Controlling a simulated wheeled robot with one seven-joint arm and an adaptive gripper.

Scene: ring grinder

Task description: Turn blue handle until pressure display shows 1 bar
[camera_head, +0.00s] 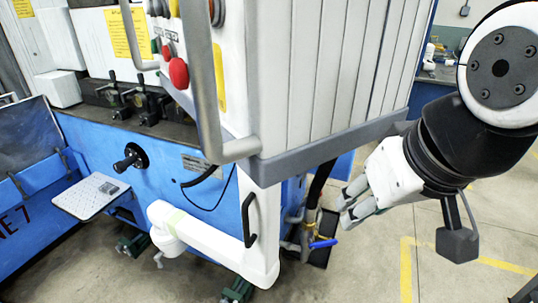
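The blue handle (323,243) is a small lever low behind the machine's white-and-grey cabinet, at the lower middle of the picture. It sits by thin pipes and a yellow part. My gripper (345,211) is to the upper right of the handle, with its fingers pointing down and left. The fingers look apart, with nothing between them. The gripper looks clear of the handle, though the depth between them is hard to judge. No pressure display can be made out in this view.
The large cabinet (335,80) stands left of my gripper, its lower edge close by. A red button (179,73) and a grey bar handle are on its front. A blue machine body (165,170) is at left. The floor at right is open, with yellow lines.

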